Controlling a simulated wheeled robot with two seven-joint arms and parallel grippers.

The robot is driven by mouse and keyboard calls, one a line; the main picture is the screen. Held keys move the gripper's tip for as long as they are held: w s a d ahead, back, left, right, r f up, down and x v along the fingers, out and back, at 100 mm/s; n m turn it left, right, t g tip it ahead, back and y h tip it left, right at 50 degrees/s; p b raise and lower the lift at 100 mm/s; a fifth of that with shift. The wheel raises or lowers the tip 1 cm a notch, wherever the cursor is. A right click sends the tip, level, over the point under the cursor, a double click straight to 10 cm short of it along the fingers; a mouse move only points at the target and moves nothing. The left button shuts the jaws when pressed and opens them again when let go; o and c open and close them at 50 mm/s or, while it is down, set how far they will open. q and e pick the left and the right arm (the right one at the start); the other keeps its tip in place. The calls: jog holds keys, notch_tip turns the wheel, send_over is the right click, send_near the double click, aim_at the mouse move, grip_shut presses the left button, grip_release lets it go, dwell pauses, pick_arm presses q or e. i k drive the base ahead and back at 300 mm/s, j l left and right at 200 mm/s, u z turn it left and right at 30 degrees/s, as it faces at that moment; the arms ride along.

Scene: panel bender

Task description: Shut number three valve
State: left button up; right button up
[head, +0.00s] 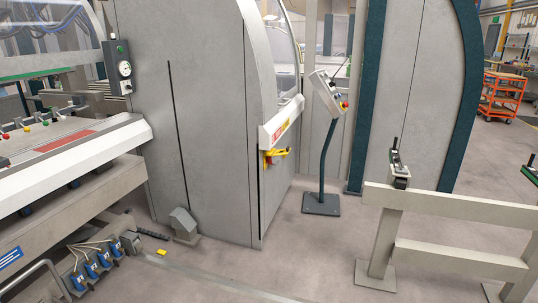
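A row of several small blue valves (90,270) sits low at the bottom left, beside the foot of the machine bed. Thin pale levers rise from them and lean to the left. The numbers on them are too small to read, so I cannot tell which is number three, nor whether each is open or shut. A yellow handle (275,155) is on the edge of the grey machine housing, under a red and yellow label; I cannot tell what it works. Neither of my grippers is in view.
The grey machine housing (210,130) stands in the middle. The machine bed (80,175) juts out above the valves at left. A control pedestal (325,150) and a beige rail (450,205) stand to the right.

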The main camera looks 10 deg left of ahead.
aim_at(114, 261)
jog(key=i+l, duration=0.1)
jog(key=i, duration=0.45)
jog(key=i+l, duration=0.1)
jog(key=i, duration=0.45)
